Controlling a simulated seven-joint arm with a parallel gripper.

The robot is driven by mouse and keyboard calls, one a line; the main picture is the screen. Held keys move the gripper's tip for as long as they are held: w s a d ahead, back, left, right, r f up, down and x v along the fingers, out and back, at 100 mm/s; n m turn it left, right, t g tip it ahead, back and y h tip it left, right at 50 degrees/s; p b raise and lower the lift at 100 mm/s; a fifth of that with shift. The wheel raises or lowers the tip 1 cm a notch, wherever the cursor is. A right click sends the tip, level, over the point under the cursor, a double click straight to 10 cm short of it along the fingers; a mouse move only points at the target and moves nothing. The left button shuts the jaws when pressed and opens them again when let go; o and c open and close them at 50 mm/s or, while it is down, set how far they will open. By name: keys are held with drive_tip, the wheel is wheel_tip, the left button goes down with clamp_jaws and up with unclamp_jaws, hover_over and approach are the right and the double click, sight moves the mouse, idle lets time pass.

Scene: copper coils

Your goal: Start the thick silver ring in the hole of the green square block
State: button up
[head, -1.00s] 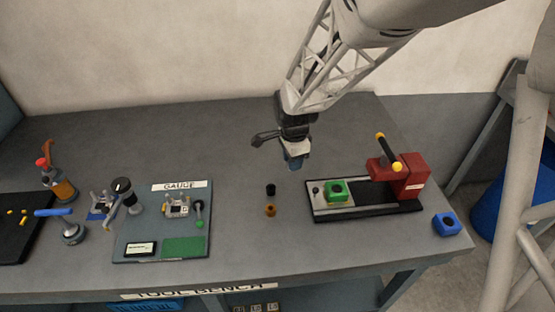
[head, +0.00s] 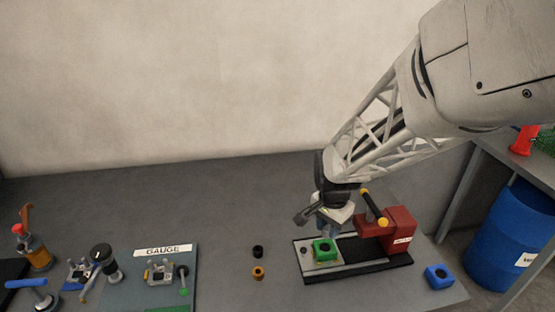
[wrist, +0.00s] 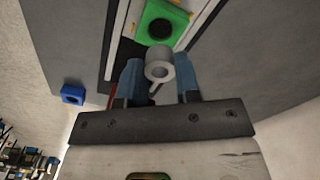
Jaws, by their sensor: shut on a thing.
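The thick silver ring (wrist: 159,67) is between the two blue fingers of my gripper (wrist: 160,80) in the wrist view, with its open end showing. My gripper is shut on it. The green square block (wrist: 170,34), with a dark round hole, lies just beyond the ring in the wrist view. In the head view the block (head: 325,254) sits on the light strip of the black-edged fixture, and my gripper (head: 328,232) is right above it. The ring cannot be made out in the head view. The ring looks apart from the block, but the height between them is hard to judge.
A red vise-like body (head: 398,230) with a black, yellow-ended handle (head: 374,208) stands close right of my gripper. A blue square block (head: 439,277) lies at the right. A black ring (head: 258,251) and a brass ring (head: 258,272) stand left of the fixture.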

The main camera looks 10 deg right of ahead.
sight(325, 249)
drive_tip(key=shift+f, duration=0.2)
idle(0.3)
drive_tip(key=shift+f, duration=1.6)
drive_tip(key=shift+f, duration=1)
idle(1.6)
drive_tip(key=o, duration=1.5)
drive_tip(key=shift+o, duration=0.2)
drive_tip(key=shift+r, duration=0.15)
drive_tip(key=shift+r, duration=3.35)
